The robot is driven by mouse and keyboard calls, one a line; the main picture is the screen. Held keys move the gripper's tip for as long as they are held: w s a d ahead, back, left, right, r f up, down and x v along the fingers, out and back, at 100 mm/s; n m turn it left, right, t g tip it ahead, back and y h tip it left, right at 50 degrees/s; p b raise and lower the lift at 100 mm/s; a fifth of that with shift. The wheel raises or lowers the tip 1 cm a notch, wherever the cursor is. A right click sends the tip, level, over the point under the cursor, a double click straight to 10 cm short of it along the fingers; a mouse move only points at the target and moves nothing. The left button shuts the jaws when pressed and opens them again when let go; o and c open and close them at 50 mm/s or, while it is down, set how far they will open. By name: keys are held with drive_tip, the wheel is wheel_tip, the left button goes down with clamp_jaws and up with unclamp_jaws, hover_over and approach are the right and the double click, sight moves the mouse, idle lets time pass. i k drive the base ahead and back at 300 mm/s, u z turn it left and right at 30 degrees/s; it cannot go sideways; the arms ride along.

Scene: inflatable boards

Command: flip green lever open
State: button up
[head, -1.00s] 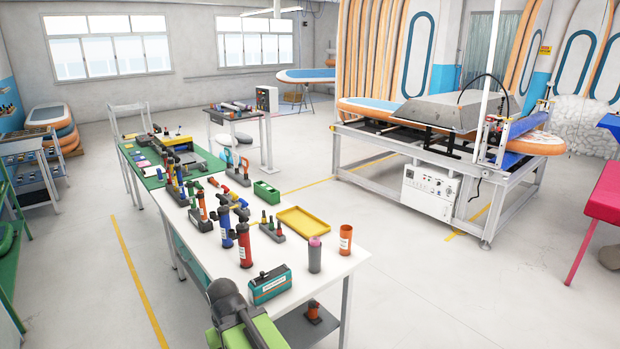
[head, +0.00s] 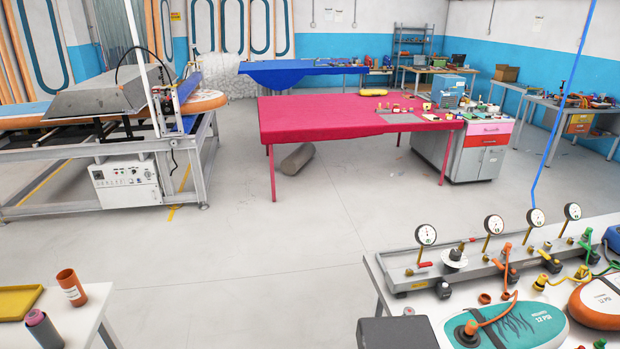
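A green lever (head: 585,237) shows near the right edge, on a long grey metal manifold (head: 465,272) on the white table at the lower right. It is small in view, and I cannot tell its exact position. Red (head: 423,265) and orange (head: 507,249) handles also sit along the manifold. Several round white gauges (head: 426,235) stand upright on it. My gripper is not in view.
A teal inflatable board piece (head: 510,326) and an orange-edged one (head: 598,303) lie before the manifold. A dark box (head: 397,332) is at the table's near left. Clear floor (head: 270,270) lies left of this table. A pink-covered table (head: 350,116) stands behind.

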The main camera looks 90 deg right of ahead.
sight(580, 242)
drive_tip(key=z, duration=3.1)
drive_tip(key=i, duration=4.8)
drive_tip(key=u, duration=0.55)
drive_tip(key=k, duration=0.1)
drive_tip(key=z, duration=3.5)
drive_tip(key=i, duration=0.55)
drive_tip(key=u, duration=0.05)
